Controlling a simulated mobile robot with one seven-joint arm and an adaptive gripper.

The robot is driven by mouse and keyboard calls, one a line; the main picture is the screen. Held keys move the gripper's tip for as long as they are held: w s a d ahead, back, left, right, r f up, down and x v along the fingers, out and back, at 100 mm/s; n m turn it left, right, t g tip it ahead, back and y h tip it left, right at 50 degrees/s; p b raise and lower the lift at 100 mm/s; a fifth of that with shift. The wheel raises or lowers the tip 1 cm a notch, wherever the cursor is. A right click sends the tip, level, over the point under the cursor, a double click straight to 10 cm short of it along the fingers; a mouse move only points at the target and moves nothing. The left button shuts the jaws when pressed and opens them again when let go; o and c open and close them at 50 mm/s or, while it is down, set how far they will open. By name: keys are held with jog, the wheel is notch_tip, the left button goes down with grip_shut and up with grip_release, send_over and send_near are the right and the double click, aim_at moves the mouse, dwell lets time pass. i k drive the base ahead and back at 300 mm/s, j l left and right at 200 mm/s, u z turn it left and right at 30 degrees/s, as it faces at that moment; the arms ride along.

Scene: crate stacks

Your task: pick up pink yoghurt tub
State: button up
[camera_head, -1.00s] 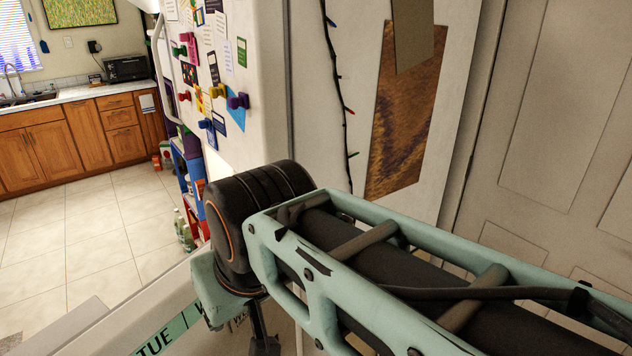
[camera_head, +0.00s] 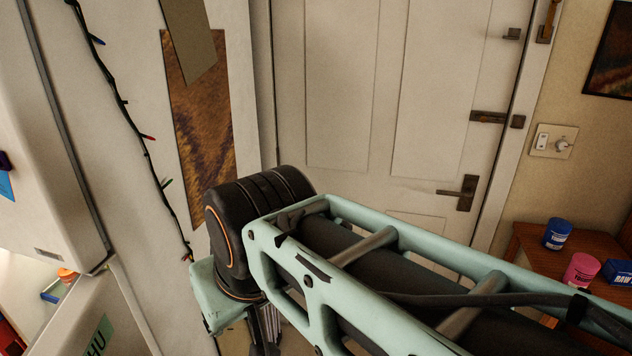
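A pink tub (camera_head: 580,270) with a pale lid stands on a wooden surface (camera_head: 528,240) at the right edge of the view. My teal and black arm crosses the lower middle of the view, in front of part of the wooden surface. My gripper's fingers cannot be made out; only a dark part hangs below the arm's joint at the bottom.
A closed white door (camera_head: 395,90) with a dark handle (camera_head: 461,192) fills the middle back. A white wall panel with a string of lights (camera_head: 128,108) and a brown picture (camera_head: 203,140) stands at left. A light switch (camera_head: 553,141) is on the right wall.

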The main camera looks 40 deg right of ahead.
aim_at(582, 267)
jog(key=z, duration=3)
